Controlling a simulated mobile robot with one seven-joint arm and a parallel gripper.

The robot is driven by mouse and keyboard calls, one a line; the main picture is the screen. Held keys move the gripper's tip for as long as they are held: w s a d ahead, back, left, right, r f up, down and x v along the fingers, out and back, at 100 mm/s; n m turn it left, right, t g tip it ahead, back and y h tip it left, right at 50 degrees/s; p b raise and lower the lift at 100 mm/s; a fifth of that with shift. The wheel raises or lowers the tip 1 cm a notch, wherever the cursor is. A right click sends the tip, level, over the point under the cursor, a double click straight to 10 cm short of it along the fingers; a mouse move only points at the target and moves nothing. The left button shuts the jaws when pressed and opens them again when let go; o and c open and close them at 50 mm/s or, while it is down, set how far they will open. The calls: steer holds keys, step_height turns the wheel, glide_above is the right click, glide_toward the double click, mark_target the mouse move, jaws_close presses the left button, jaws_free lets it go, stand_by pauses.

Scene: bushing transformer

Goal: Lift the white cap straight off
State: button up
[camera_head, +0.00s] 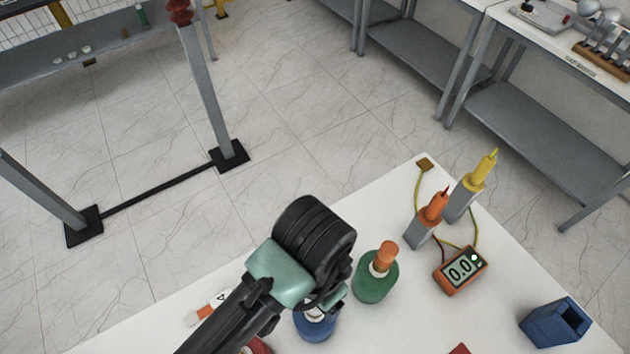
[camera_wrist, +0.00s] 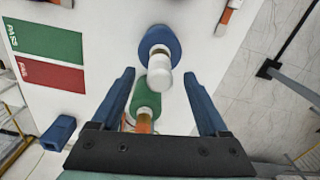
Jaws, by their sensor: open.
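The white cap (camera_wrist: 159,84) sits on a blue bottle (camera_wrist: 160,42) in the wrist view, with a white collar between them. The blue bottle also shows in the head view (camera_head: 314,327), partly behind my arm, which hides its cap. My gripper (camera_wrist: 159,74) is open, with one blue finger to each side of the white cap in the wrist view. Both fingers look clear of the cap. I cannot tell how far the tips are above it.
A green bottle (camera_head: 374,282) with an orange cap (camera_head: 385,256) stands close beside the blue bottle. A multimeter (camera_head: 460,270), two probes in grey holders and a blue bin (camera_head: 553,325) stand farther right on the white table (camera_head: 420,325). Green (camera_wrist: 48,39) and red (camera_wrist: 50,75) mats lie left in the wrist view.

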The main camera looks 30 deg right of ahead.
steer(key=shift+f, duration=1.35)
jaws_close()
